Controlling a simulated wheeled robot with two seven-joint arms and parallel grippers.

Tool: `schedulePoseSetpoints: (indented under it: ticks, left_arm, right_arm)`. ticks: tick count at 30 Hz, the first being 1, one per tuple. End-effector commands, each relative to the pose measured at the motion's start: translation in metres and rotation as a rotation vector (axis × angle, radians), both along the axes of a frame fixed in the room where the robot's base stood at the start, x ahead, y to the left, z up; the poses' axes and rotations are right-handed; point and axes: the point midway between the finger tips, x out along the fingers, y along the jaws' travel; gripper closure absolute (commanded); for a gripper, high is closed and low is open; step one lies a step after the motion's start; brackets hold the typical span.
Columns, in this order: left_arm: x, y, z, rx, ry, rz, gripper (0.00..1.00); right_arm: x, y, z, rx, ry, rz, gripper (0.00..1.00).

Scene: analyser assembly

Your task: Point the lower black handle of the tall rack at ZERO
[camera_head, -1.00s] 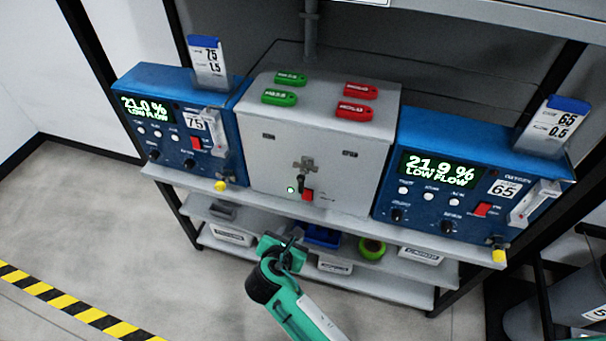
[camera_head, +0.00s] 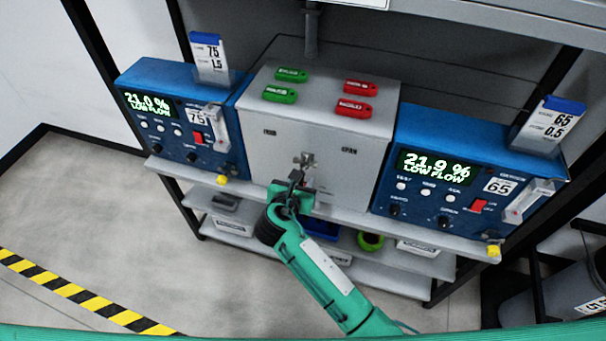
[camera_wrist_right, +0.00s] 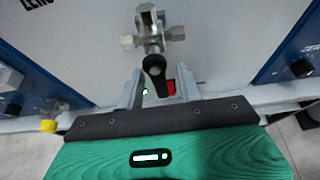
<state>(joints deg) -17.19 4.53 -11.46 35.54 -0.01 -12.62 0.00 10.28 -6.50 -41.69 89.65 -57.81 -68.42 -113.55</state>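The black handle (camera_wrist_right: 155,66) belongs to a metal valve (camera_wrist_right: 152,30) on the front of the grey box (camera_head: 260,165). It hangs downward from the valve in the right wrist view; in the head view my gripper mostly covers it. The ZERO label (camera_wrist_right: 36,3) is partly cut off at the upper left of the right wrist view. My right gripper (camera_wrist_right: 158,82) is open, with one finger on each side of the handle's lower part and gaps visible. In the head view my right gripper (camera_head: 296,182) is just below the valve (camera_head: 305,160). My left gripper is not in view.
Blue analysers stand left (camera_head: 180,90) and right (camera_head: 420,145) of the box. Green (camera_head: 280,93) and red (camera_head: 354,108) tags lie on the box. The shelf edge (camera_head: 345,214) runs below.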

Motion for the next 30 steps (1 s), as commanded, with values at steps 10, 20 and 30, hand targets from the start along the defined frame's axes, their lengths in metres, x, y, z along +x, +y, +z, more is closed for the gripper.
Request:
schedulePoseSetpoints:
  ticks: [10, 20, 30]
  left_arm:
    - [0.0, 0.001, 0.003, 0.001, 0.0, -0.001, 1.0]
    - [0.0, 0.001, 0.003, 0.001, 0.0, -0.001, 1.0]
    - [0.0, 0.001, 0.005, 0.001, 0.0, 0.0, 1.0]
  right_arm:
    - [0.02, -0.006, -0.009, 0.001, 0.0, 0.002, 0.64]
    - [0.02, -0.006, -0.009, 0.0, 0.0, 0.001, 0.91]
    - [0.02, -0.006, -0.008, 0.021, -0.006, 0.001, 1.0]
